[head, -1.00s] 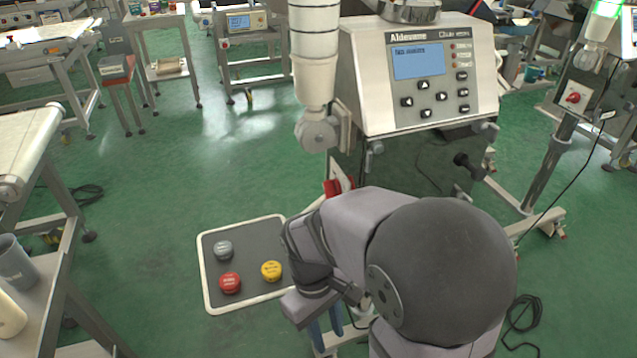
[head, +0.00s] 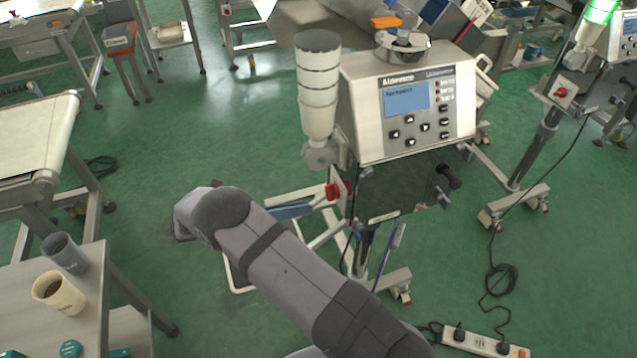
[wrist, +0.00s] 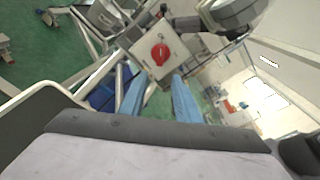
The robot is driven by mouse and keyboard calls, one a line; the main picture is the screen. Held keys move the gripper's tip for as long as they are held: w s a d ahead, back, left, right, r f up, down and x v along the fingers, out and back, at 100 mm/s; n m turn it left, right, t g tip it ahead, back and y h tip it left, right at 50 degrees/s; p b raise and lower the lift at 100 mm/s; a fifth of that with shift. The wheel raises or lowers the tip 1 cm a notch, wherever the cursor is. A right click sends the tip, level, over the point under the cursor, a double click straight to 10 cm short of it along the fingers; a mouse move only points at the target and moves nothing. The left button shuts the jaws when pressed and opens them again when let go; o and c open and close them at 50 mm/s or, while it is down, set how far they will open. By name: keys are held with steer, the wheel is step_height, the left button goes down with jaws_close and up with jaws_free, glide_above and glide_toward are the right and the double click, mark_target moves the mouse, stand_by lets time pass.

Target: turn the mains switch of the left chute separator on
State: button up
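The left chute separator (head: 408,105) stands at centre in the head view, with a lit blue screen and a keypad. Its red mains switch (head: 338,191) is on the left side below the cabinet. In the wrist view the switch is a round red knob (wrist: 160,54) on a pale square plate (wrist: 146,47). I cannot read its setting. My gripper (head: 325,202) reaches in from the left, close to the switch. In the wrist view my gripper's two blue fingers (wrist: 163,79) are apart and empty, pointing at the knob, which shows just beyond and between their tips.
A second separator with its own red switch (head: 560,92) stands at the right. A trolley with cups (head: 60,295) is at the lower left. A power strip (head: 485,342) and cable lie on the floor at the lower right.

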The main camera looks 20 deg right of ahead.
mark_target(331, 193)
steer(key=shift+w+a+r+n+t+h+p, duration=0.3)
steer(key=shift+w+a+r+n+t+h, duration=0.15)
steer(key=shift+w+a+n+t, duration=0.2)
steer(key=shift+d, duration=0.15)
steer(key=d+p, duration=0.2)
steer(key=d, duration=0.5)
jaws_close()
